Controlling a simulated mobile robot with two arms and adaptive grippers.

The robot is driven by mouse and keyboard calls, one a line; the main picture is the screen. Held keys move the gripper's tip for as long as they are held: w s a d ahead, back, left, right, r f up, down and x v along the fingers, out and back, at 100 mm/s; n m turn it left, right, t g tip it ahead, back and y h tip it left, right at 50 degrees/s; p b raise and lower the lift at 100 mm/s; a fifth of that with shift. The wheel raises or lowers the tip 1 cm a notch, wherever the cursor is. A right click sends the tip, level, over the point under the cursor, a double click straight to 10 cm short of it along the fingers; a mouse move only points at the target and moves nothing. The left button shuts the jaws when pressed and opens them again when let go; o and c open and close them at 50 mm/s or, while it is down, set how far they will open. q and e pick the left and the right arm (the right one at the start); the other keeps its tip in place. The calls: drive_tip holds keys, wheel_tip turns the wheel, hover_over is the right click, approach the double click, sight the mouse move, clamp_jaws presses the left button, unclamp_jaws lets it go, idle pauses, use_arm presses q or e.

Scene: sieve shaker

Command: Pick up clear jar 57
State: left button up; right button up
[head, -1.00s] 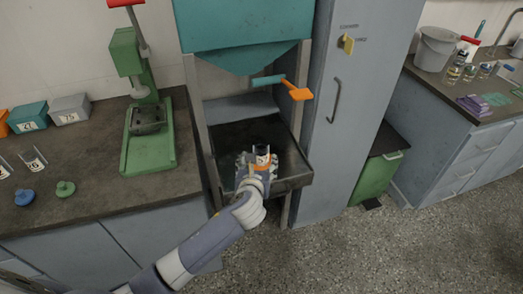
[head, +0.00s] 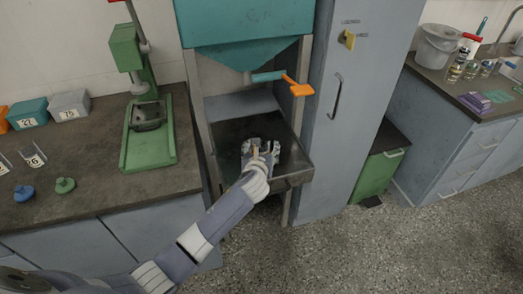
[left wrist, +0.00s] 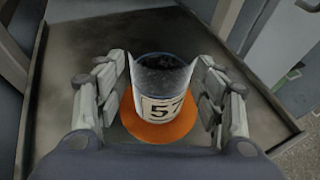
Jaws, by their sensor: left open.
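Clear jar 57 (left wrist: 161,88) stands upright in the middle of the left wrist view, with dark contents and a white label reading "57". It stands on an orange disc (left wrist: 160,131) in the dark tray (left wrist: 75,40). My left gripper (left wrist: 161,75) is open, with one finger on each side of the jar. The fingers are very close to the wall; I cannot tell whether they touch it. In the head view my left gripper (head: 262,148) is over the tray (head: 225,131) and hides most or all of the jar. My right gripper is not in view.
A teal hopper (head: 245,30) with an orange-handled valve (head: 300,89) hangs above the tray. Frame posts flank the tray. A grey-blue cabinet (head: 350,120) stands to the right. A green press (head: 148,130) and other jars (head: 34,157) are on the left counter.

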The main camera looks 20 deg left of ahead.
use_arm(q)
drive_tip(key=c, duration=1.2)
drive_tip(key=shift+c, duration=0.2)
drive_tip(key=shift+r, duration=0.1)
